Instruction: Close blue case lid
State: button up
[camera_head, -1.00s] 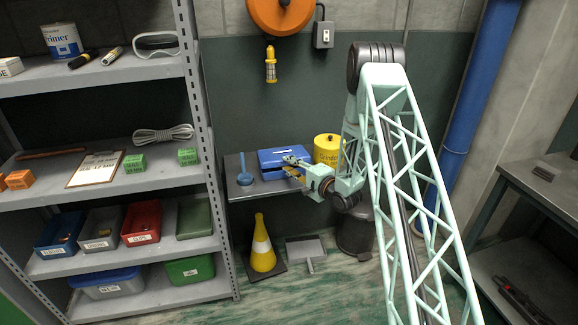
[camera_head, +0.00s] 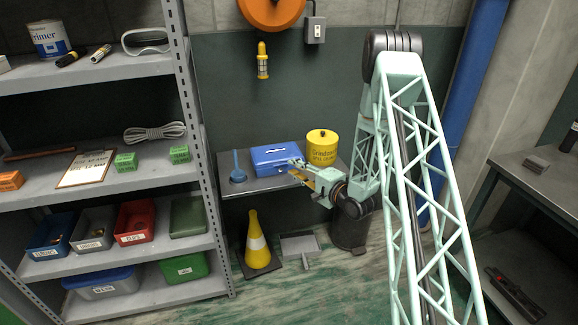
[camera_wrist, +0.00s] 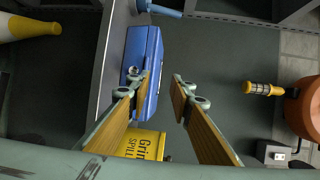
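The blue case (camera_head: 272,157) sits on a grey metal bench, and its lid looks shut down flat on the body. It also shows in the wrist view (camera_wrist: 150,50), partly hidden behind one finger. My gripper (camera_head: 295,171) is at the front right of the case, close to it; I cannot tell whether it touches. In the wrist view my gripper (camera_wrist: 164,80) has its two wood-coloured fingers spread apart with nothing between them.
A yellow drum (camera_head: 322,150) stands right of the case, and a blue plunger-like tool (camera_head: 238,172) stands left. A traffic cone (camera_head: 257,243), a dustpan (camera_head: 300,247) and a dark bin (camera_head: 349,232) are on the floor. A shelf rack (camera_head: 207,200) stands left.

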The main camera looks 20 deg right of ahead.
jog(key=shift+v, duration=1.5)
jog(key=shift+r, duration=0.1)
notch_tip(320, 180, up, 15)
jog(key=a+n+g+h, duration=0.2)
jog(key=n+g+h, duration=0.1)
jog(key=n+g, duration=0.15)
jog(key=s+a+r+n+g+h, duration=0.2)
jog(key=s+a+r+n, duration=0.1)
jog(key=s+r, duration=0.7)
jog(key=s+a+r+n+g+h, duration=0.1)
jog(key=s+a+r+n, duration=0.15)
jog(key=s+r, duration=0.75)
jog(key=s+a+n+g, duration=0.1)
jog(key=s+a, duration=0.3)
jog(key=s, duration=0.9)
jog(key=s+a+r+n+g+y, duration=0.1)
jog(key=s+a, duration=0.3)
jog(key=s, duration=0.9)
jog(key=s+a+r+n+g, duration=0.1)
jog(key=s+a+n+g, duration=0.1)
jog(key=s, duration=1.1)
jog(key=a+n, duration=0.1)
jog(key=a, duration=0.1)
jog(key=shift+s+a, duration=0.3)
jog(key=shift+a, duration=0.05)
